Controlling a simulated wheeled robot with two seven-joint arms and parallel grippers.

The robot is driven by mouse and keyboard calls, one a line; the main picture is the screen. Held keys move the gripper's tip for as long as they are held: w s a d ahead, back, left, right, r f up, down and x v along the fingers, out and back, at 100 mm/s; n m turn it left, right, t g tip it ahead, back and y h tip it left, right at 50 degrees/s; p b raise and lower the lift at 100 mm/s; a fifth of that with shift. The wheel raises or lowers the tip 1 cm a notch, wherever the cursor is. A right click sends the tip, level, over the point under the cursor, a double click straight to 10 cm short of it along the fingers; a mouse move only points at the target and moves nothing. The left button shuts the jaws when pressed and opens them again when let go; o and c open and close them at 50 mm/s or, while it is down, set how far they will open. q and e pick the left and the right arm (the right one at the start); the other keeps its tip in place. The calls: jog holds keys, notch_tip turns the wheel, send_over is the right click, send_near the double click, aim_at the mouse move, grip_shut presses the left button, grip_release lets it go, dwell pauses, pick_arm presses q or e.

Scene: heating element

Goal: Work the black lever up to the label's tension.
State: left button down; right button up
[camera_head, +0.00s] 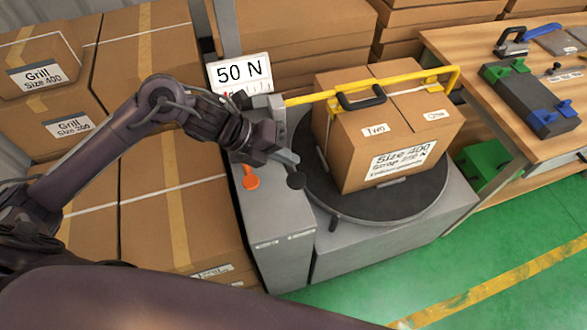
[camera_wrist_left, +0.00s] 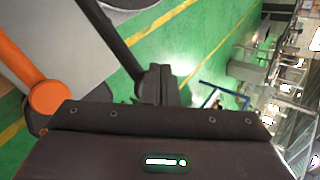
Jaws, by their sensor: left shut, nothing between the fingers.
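The black lever's round black knob (camera_head: 295,180) shows at the front of the grey machine (camera_head: 275,222), just below my left gripper (camera_head: 288,160). In the left wrist view a dark bar (camera_wrist_left: 112,38) runs down to the shut fingers (camera_wrist_left: 160,85). The gripper is shut with nothing between its fingers. I cannot tell whether it touches the lever. The label (camera_head: 243,72) reads "50 N"; a scale with red marks below it is partly hidden by my wrist. An orange lever (camera_head: 250,182) stands left of the black knob and also shows in the left wrist view (camera_wrist_left: 48,97). My right gripper is not in view.
A strapped-looking carton (camera_head: 345,140) stands on the round dark turntable (camera_head: 400,208), under a yellow bar (camera_head: 320,97) with a black handle. Stacked cartons (camera_head: 150,60) fill the left. A wooden bench (camera_head: 465,60) stands right. Green floor (camera_head: 380,265) is clear in front.

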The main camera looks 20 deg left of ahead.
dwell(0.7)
pick_arm(q)
jog(key=shift+s+d+f+b, duration=0.1)
jog(key=shift+s+f+b, duration=0.05)
jog(key=shift+f+b, duration=0.25)
notch_tip(320, 180, down, 6)
jog(key=s+d+b, duration=0.1)
jog(key=s+b, duration=0.1)
jog(key=b, duration=0.3)
jog(key=shift+s+d+f+b, duration=0.25)
jog(key=shift+s+d+b, duration=0.05)
jog(key=shift+b, duration=0.05)
dwell(5.3)
